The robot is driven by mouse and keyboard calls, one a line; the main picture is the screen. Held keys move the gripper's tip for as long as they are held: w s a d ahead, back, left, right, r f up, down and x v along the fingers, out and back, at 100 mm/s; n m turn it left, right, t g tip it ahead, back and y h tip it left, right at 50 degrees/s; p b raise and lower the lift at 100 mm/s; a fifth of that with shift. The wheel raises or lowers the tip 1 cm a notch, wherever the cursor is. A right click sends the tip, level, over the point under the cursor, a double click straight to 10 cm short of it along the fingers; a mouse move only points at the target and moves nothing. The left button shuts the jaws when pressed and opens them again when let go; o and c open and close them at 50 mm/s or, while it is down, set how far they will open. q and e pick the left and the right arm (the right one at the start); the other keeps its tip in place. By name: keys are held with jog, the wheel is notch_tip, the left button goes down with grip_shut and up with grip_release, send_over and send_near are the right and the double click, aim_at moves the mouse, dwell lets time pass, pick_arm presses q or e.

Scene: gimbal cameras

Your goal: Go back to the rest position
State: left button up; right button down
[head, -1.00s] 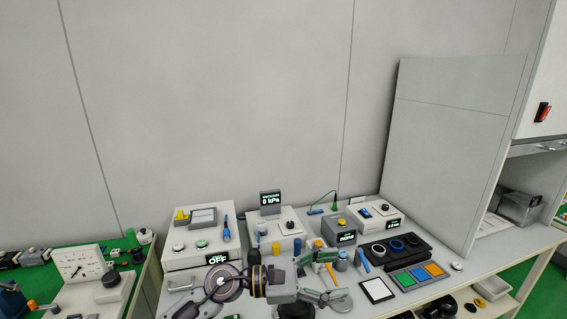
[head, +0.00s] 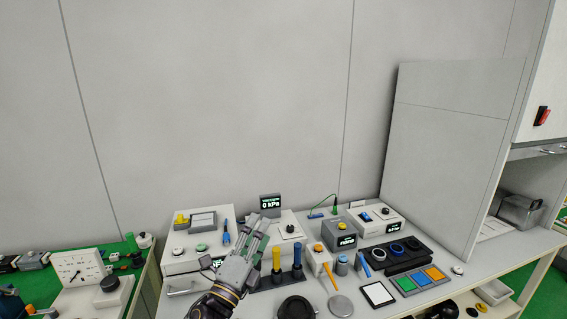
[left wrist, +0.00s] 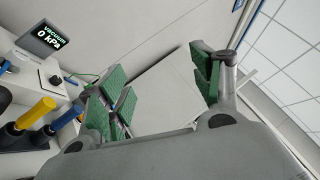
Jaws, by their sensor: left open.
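My left gripper (head: 254,238) shows in the head view over the left part of the white bench, in front of the white box with the OFF display, which it partly covers. In the left wrist view its green-padded fingers (left wrist: 165,85) stand wide apart with nothing between them. Its arm comes in from the bottom of the head view. My right gripper is in neither view.
A rack with yellow- and blue-handled tools (head: 276,262) stands just right of my left gripper. The vacuum display (head: 270,201) reads 0 kPa behind it. Coloured tiles (head: 420,279), a black tray of rings (head: 395,252) and a tall grey panel (head: 445,150) are further right.

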pick_arm(q)
jog(key=s+a+f+n+g+y, duration=0.2)
jog(key=a+f+n+g+y, duration=0.25)
jog(key=a+f+n, duration=0.45)
jog(key=s+a+f+n+g+y, duration=0.3)
jog(key=a+f+n+y, duration=0.3)
jog(key=f, duration=0.4)
jog(key=s+a+f+n+g+h, duration=0.1)
jog(key=s+f+n+g, duration=0.35)
jog(key=s+f, duration=0.35)
jog(key=s+f+n+g+h, duration=0.1)
jog(key=s+f+n+g, duration=0.35)
jog(key=s, duration=0.65)
notch_tip(320, 180, down, 34)
jog(key=s+a+r+g, duration=0.1)
jog(key=s+g, duration=0.1)
jog(key=s+a+f, duration=0.3)
jog(key=s+f, duration=0.7)
jog(key=s+a+f+m, duration=0.1)
jog(key=s+a+f, duration=0.2)
jog(key=s+f, duration=0.7)
jog(key=shift+s+f+g, duration=0.3)
jog(key=shift+s+g, duration=0.05)
jog(key=shift+s, duration=0.35)
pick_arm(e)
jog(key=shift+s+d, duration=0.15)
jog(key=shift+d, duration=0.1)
